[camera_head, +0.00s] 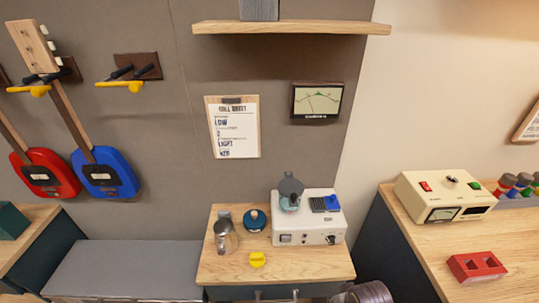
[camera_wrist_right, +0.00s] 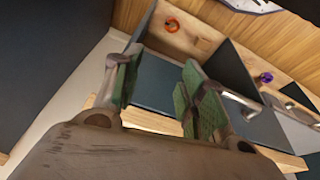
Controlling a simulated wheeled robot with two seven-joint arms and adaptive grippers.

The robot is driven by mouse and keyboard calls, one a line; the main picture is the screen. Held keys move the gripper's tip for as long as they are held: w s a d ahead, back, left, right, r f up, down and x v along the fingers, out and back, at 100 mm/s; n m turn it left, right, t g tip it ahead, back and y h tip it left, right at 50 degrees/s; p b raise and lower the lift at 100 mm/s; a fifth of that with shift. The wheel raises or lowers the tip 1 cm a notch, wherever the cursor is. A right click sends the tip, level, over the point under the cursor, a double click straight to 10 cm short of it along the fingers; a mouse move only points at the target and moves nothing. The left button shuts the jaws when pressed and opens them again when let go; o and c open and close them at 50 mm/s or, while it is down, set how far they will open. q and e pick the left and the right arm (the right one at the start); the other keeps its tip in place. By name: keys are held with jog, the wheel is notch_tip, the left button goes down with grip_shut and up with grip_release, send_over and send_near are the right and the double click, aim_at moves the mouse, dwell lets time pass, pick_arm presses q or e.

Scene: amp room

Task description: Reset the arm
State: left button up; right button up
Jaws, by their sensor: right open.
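My right gripper (camera_wrist_right: 157,88) shows in the right wrist view, with its two green-padded fingers spread apart. Nothing is between the fingers. Behind them is a dark panel, with a wooden surface further off. Neither of my grippers nor arms shows in the head view, and my left gripper is in no view.
A small wooden table (camera_head: 220,270) holds a white machine (camera_head: 310,232), a metal jug (camera_head: 225,236) and a yellow knob (camera_head: 257,260). A bench (camera_head: 410,214) at right bears a cream meter box (camera_head: 440,190) and red block (camera_head: 477,266). A shelf (camera_head: 290,28) juts out above.

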jog(key=s+f+g, duration=0.1)
jog(key=s+f, duration=0.2)
jog(key=f, duration=1.1)
jog(key=s+f, duration=0.3)
jog(key=f, duration=1.1)
jog(key=s+d+f, duration=0.2)
jog(key=s+f, duration=0.6)
jog(key=s, duration=0.2)
jog(key=s+d+f+g, duration=0.1)
jog(key=s+d+f, duration=0.1)
jog(key=s+f, duration=0.5)
jog(key=s, duration=0.3)
jog(key=shift+s+d+f, duration=0.2)
jog(key=shift+s+f, duration=0.1)
jog(key=shift+f, duration=0.1)
dwell(0.6)
